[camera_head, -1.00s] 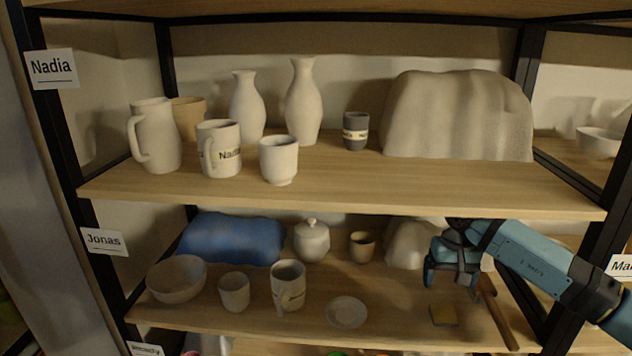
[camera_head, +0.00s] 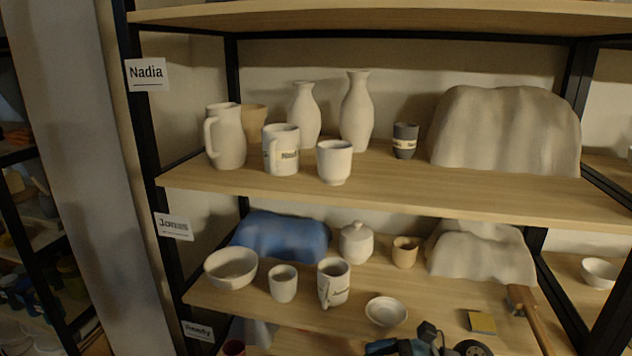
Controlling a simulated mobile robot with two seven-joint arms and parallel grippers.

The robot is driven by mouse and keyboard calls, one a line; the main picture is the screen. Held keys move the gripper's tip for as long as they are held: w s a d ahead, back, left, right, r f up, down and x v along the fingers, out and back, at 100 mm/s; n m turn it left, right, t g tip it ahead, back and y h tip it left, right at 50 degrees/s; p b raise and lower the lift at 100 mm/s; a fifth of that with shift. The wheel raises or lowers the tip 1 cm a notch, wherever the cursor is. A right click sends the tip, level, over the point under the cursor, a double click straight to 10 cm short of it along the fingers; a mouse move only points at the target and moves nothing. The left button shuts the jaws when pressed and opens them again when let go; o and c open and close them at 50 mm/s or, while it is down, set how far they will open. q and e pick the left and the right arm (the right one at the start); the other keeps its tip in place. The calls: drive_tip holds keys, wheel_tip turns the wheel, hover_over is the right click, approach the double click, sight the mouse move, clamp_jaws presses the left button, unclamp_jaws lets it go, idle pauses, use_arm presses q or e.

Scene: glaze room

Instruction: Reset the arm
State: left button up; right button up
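Part of my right arm (camera_head: 405,346) shows in blue and black at the bottom edge of the head view, in front of the lower shelf. Its fingertips cannot be made out, so I cannot tell whether that gripper is open or shut. My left gripper is out of view.
The Nadia shelf (camera_head: 480,196) holds a pitcher (camera_head: 226,137), mugs, vases and a draped lump (camera_head: 508,128). The Jonas shelf holds a bowl (camera_head: 231,268), cups, a lidded jar (camera_head: 356,242), a small dish (camera_head: 386,311) and a blue bundle (camera_head: 282,237). A dark post (camera_head: 150,170) stands at left.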

drive_tip(key=s+d+f+n+t+h, duration=0.4)
drive_tip(key=s+f+n+t+h, duration=0.15)
drive_tip(key=s+f+n, duration=0.4)
drive_tip(key=s+d+f+n+t+h, duration=0.3)
drive_tip(key=s+f+n+t+h, duration=0.2)
drive_tip(key=s+f+n+h, duration=0.35)
use_arm(q)
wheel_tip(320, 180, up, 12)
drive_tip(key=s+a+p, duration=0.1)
drive_tip(key=p, duration=1.4)
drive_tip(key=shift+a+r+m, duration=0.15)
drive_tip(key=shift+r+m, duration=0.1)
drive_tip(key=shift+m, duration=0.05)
use_arm(e)
wheel_tip(320, 180, up, 11)
drive_tip(key=d+n+y, duration=0.1)
drive_tip(key=shift+s, duration=0.35)
drive_tip(key=shift+d, duration=0.1)
